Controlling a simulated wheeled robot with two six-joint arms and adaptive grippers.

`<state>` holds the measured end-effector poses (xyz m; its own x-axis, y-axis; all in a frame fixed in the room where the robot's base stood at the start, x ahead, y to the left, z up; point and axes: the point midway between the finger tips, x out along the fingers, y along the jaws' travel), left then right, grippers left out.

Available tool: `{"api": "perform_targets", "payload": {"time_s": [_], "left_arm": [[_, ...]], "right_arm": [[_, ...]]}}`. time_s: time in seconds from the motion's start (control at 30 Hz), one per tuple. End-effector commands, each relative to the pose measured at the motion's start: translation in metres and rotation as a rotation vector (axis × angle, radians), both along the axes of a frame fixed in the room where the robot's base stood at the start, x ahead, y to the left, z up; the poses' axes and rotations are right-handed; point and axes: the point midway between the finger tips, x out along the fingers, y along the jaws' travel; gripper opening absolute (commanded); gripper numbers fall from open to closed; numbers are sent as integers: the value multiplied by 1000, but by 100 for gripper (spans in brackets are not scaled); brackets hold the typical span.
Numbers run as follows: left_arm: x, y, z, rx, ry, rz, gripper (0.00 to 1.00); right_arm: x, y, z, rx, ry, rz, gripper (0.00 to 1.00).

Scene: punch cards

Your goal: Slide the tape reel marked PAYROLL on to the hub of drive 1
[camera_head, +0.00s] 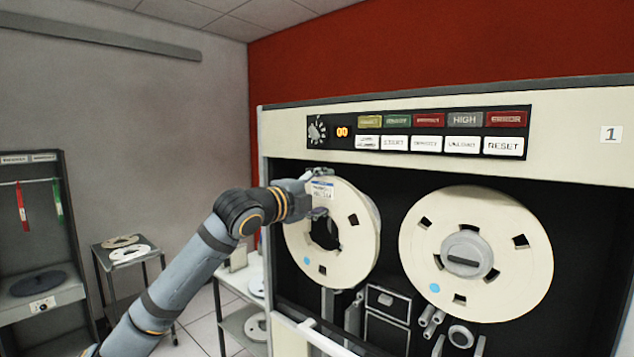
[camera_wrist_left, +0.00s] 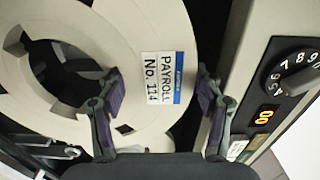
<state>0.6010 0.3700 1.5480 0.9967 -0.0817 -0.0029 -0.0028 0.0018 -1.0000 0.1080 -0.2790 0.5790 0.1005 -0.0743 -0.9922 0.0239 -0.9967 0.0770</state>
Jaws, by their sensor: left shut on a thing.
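The cream tape reel (camera_head: 350,250) labelled PAYROLL No. 114 stands upright in front of the left half of the tape drive (camera_head: 575,150), which bears a 1 plate. My left gripper (camera_head: 322,192) is shut on the reel's upper rim beside the label. In the left wrist view the fingers (camera_wrist_left: 160,95) straddle the reel (camera_wrist_left: 130,30), with the label (camera_wrist_left: 163,80) between them. The reel's centre hole (camera_head: 325,233) looks dark in the head view. I cannot tell whether the hub is inside it. My right gripper is not in view.
A second reel (camera_head: 510,255) sits on the drive's right hub. The button panel (camera_head: 420,132) is just above my gripper. Guide posts and heads (camera_head: 390,305) are below the reels. A small table (camera_head: 127,245) with reels and a grey rack (camera_head: 40,290) stand at left.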

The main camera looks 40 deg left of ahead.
Motion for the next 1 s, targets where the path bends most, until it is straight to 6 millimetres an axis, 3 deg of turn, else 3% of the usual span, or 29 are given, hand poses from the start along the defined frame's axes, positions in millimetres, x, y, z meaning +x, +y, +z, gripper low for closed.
{"api": "perform_targets", "payload": {"time_s": [1.0], "left_arm": [[3,-2,2,4,-3,1,10]], "right_arm": [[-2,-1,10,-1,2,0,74]]}}
